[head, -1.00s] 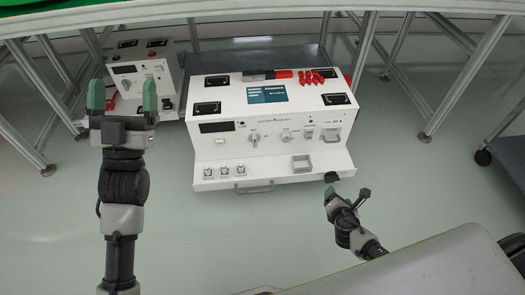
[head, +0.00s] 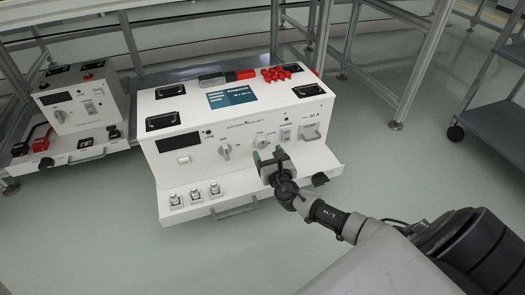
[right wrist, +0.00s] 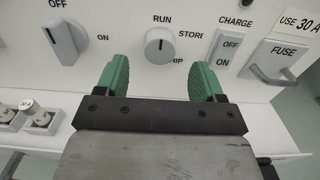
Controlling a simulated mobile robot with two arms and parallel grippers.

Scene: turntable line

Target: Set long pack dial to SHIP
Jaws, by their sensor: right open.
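The large white battery unit (head: 240,120) has a grey round dial (head: 262,141) on its front panel. In the right wrist view the dial (right wrist: 160,46) has RUN above it, STORE to its right and a partly hidden SHIP label at lower right. Its small mark appears to point up toward RUN. My right gripper (head: 268,155) is open, in front of and slightly below the dial. In the right wrist view its green fingers (right wrist: 160,72) stand either side below the dial, with nothing between them. My left gripper is out of view.
An OFF/ON knob (right wrist: 66,40) is left of the dial; a CHARGE switch (right wrist: 226,50) and FUSE handle (right wrist: 272,68) are right. Below, a ledge carries several small fittings (head: 195,194) and a handle (head: 236,209). A smaller white unit (head: 82,100) stands left.

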